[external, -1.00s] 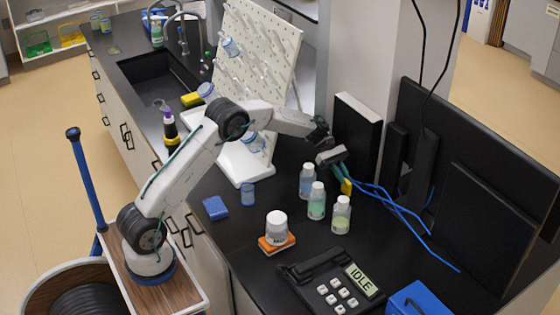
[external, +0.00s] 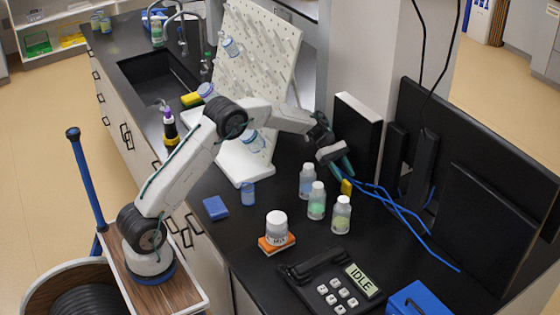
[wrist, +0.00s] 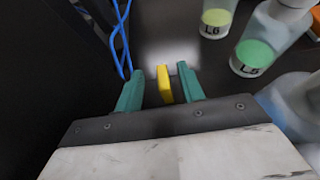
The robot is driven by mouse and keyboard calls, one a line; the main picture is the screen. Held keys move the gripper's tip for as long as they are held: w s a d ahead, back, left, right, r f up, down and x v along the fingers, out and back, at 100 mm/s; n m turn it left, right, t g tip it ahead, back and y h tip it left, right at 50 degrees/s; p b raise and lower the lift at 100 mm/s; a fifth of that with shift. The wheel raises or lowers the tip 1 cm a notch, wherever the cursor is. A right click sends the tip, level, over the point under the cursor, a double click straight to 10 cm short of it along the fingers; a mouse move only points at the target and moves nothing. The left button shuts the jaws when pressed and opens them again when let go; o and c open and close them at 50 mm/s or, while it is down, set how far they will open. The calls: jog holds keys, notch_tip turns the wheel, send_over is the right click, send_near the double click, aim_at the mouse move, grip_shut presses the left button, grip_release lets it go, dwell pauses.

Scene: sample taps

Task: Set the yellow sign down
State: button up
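The small yellow sign (external: 346,187) stands on the black counter, beside the bottles and close to the blue cables. In the wrist view the yellow sign (wrist: 164,84) shows between my two green fingers, with a gap on both sides. My gripper (external: 345,167) is open and just above the sign in the external view; the open fingers also frame it in the wrist view (wrist: 160,83). Nothing is held. The sign's lower edge and its contact with the counter are hard to make out.
Bottles with blue (external: 307,181), green (external: 317,201) and yellowish (external: 341,215) contents stand close by in front. Blue cables (external: 385,195) and a dark upright panel (external: 358,135) are on the other side. A white-capped jar (external: 277,228) sits on an orange block.

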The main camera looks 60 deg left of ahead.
jog(key=s+d+r+m+g, duration=0.1)
jog(key=d+r, duration=0.4)
jog(key=r, duration=0.3)
jog(key=s+d+r+m+g, duration=0.1)
jog(key=s+d+r, duration=0.1)
jog(key=d+r, duration=0.45)
jog(key=s+a+r+n+t, duration=0.1)
jog(key=a+r, duration=0.2)
jog(key=r, duration=0.5)
jog(key=s+a+r+n+t, duration=0.1)
jog(key=s+a+r, duration=0.1)
jog(key=a+r, duration=0.35)
jog(key=s+a+f+m+y, duration=0.1)
jog(key=s+f+m+y, duration=0.3)
jog(key=s+f+m, duration=0.3)
jog(key=s+a+f+m+y, duration=0.2)
jog(key=s+a+f+m, duration=0.1)
jog(key=s, duration=1)
jog(key=s+a+f+m+y, duration=0.3)
jog(key=s+f+m, duration=0.1)
jog(key=s, duration=1)
jog(key=s+a+f+m+t+y, duration=0.1)
jog(key=s+a+f+m+y, duration=0.2)
jog(key=s, duration=1.1)
jog(key=shift+a+f+m, duration=0.3)
jog(key=shift+f+m, duration=0.05)
jog(key=shift+m, duration=0.15)
